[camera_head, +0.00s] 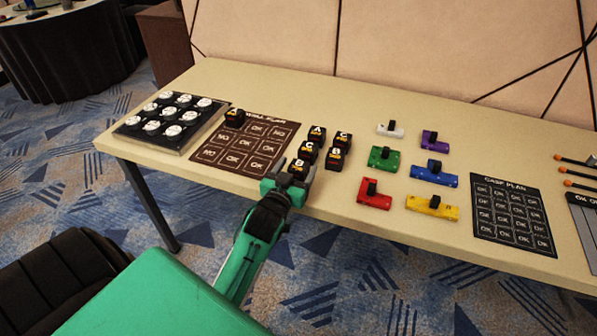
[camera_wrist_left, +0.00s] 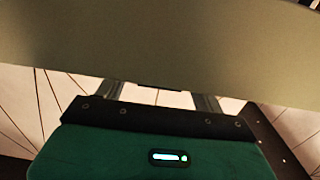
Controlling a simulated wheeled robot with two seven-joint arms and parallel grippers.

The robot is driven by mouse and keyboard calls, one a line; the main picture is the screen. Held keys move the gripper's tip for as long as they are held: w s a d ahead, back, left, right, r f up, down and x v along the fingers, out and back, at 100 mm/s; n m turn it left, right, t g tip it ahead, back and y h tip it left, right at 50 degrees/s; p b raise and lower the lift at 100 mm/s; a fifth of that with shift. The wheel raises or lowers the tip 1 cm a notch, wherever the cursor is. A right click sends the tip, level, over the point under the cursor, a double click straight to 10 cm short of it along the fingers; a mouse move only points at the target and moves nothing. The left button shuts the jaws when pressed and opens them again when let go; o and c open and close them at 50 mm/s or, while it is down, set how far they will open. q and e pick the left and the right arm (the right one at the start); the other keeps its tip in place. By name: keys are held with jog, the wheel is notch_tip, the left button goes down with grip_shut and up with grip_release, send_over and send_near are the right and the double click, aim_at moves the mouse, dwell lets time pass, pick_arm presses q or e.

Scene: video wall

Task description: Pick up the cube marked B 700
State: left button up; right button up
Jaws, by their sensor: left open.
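Several small black cubes with white letters and orange marks stand in a cluster near the table's front edge in the head view. The nearest one (camera_head: 299,168) seems to bear a B; its number is too small to read. My left gripper (camera_head: 289,183) is open and empty at the table's front edge, just in front of that cube and partly overlapping it in view. Whether they touch I cannot tell. In the left wrist view the open fingers (camera_wrist_left: 163,95) show below a broad pale surface, with no cube visible between them. My right gripper is not in view.
Left of the cubes lies a brown wall plan mat (camera_head: 207,153) with one black cube (camera_head: 235,117) on its far corner. A tray of round white-topped pieces (camera_head: 142,133) is farther left. Coloured blocks, including a red one (camera_head: 374,195), and a dark case plan (camera_head: 510,235) are to the right.

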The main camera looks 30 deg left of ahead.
pick_arm(q)
jog(key=shift+x, duration=0.75)
jog(key=c, duration=1.1)
